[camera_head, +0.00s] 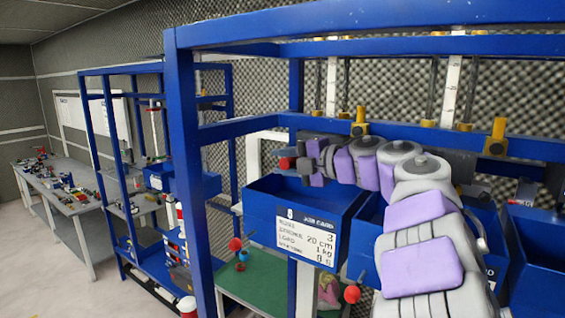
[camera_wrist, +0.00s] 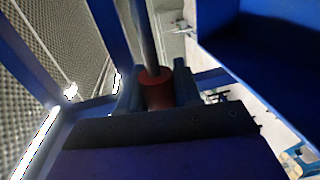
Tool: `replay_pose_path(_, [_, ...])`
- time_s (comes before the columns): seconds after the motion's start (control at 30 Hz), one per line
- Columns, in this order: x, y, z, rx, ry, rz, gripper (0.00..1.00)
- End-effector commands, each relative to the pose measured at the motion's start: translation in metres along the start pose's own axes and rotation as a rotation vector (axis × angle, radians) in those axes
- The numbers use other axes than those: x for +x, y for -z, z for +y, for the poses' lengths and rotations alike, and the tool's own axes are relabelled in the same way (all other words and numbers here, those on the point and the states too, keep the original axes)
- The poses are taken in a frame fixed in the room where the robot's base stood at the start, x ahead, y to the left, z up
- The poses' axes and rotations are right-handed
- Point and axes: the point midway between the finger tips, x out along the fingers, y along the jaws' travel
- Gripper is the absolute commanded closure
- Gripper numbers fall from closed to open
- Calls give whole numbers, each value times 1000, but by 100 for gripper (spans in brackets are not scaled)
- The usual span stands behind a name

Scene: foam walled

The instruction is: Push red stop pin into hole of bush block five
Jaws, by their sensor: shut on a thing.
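My gripper (camera_head: 303,164) is at the left end of my grey and purple arm, just above a blue bin in the head view. It is shut on a red piece (camera_head: 287,163), which looks like the red stop pin. In the wrist view the red cylinder (camera_wrist: 158,95) sits between the two dark fingers of the gripper (camera_wrist: 157,88). A grey rod (camera_wrist: 146,40) runs up from the red cylinder; I cannot tell whether it is part of it. Bush block five and its hole cannot be made out.
A blue bin (camera_head: 262,198) with a job card (camera_head: 308,240) is below the gripper. Blue frame posts (camera_head: 185,150) and rails surround the arm. Yellow blocks (camera_head: 497,137) stand along a rail. Red balls (camera_head: 235,244) show lower down near a green surface (camera_head: 262,285).

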Motion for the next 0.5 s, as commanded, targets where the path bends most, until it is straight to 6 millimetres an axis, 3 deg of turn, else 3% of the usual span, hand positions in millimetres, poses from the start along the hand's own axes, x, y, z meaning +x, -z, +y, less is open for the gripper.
replay_pose_path(0.5, [0,-12,1,-1,0,0,100])
